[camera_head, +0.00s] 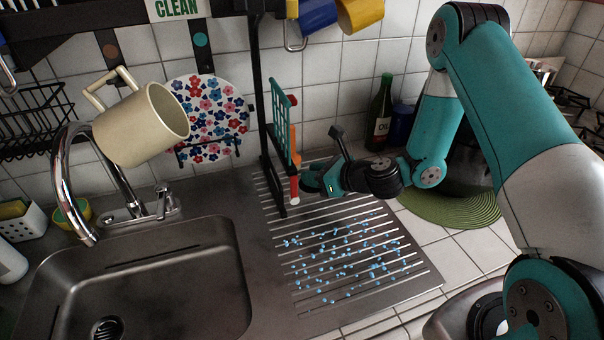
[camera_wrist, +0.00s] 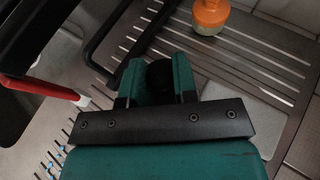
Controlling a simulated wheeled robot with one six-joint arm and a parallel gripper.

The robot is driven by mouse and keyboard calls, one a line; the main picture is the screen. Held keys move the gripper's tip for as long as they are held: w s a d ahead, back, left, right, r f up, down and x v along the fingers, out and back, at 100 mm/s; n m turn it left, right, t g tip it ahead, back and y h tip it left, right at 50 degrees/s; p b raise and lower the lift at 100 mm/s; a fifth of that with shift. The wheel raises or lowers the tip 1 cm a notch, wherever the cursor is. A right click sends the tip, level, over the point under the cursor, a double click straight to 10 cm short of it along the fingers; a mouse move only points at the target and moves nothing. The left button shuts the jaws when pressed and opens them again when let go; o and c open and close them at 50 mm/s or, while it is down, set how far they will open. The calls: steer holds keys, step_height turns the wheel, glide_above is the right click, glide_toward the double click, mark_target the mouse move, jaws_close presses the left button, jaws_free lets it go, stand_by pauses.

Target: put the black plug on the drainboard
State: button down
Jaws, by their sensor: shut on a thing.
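My gripper (camera_head: 320,180) is over the back part of the ridged metal drainboard (camera_head: 372,292), close to a black upright post. In the wrist view its two teal fingers (camera_wrist: 160,80) are shut on the black plug (camera_wrist: 159,84), which shows as a dark shape between them. I cannot make out the plug in the head view, where the gripper hides it. The drainboard's slats also show under the gripper in the wrist view (camera_wrist: 240,62). I cannot tell how high the plug is above them.
Blue beads (camera_head: 345,262) lie scattered over the drainboard's middle and front. A hanging teal rack (camera_head: 281,118) and a red handle with a white part (camera_wrist: 45,88) are close to the gripper. The sink (camera_head: 165,280) is left. An orange-and-green object (camera_wrist: 211,14) stands at the wrist view's top.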

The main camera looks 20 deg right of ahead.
steer(key=shift+w+a+p, duration=0.35)
steer(key=shift+w+a, duration=0.5)
steer(key=shift+w, duration=0.25)
steer(key=shift+w+a+f+p, duration=0.1)
steer(key=shift+f+p, duration=0.2)
steer(key=shift+f, duration=0.6)
steer(key=shift+w+a+f+p, duration=0.1)
steer(key=shift+f+p, duration=0.15)
steer(key=shift+f, duration=0.65)
steer(key=shift+f, duration=0.1)
steer(key=c, duration=0.9)
jaws_free()
steer(key=shift+d, duration=0.1)
